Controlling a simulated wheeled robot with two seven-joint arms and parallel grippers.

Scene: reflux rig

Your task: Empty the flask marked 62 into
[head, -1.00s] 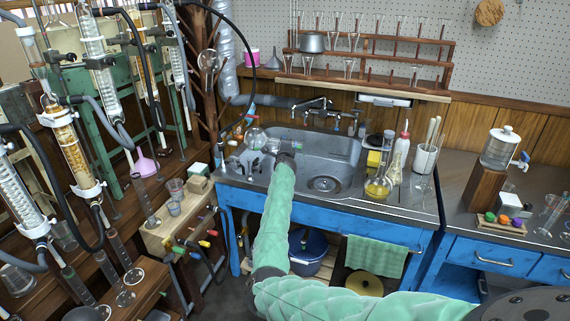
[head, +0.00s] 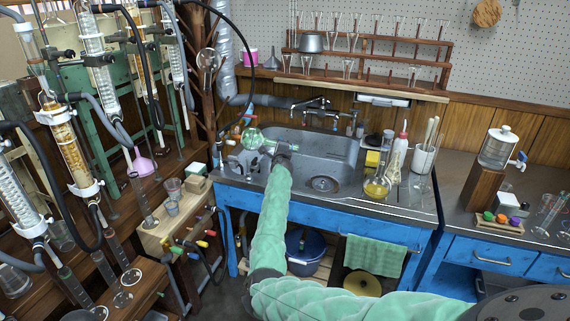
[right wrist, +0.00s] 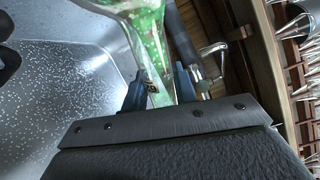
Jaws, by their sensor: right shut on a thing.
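A round glass flask (head: 252,138) with green contents is held over the left part of the sink (head: 335,150). It lies tilted on its side, with its bulb toward the left and its neck toward the right. My right gripper (head: 270,148) is shut on its neck. In the right wrist view the blue fingers (right wrist: 160,92) close around the neck, and the green-tinted flask (right wrist: 148,25) reaches past the top edge. I cannot read any mark on it. My left gripper is not in view.
The tap (head: 310,106) stands behind the sink. A flask of yellow liquid (head: 377,188) and a white bottle (head: 398,155) stand right of the sink. The glass condenser rig (head: 68,145) fills the left side. The sink's middle is clear.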

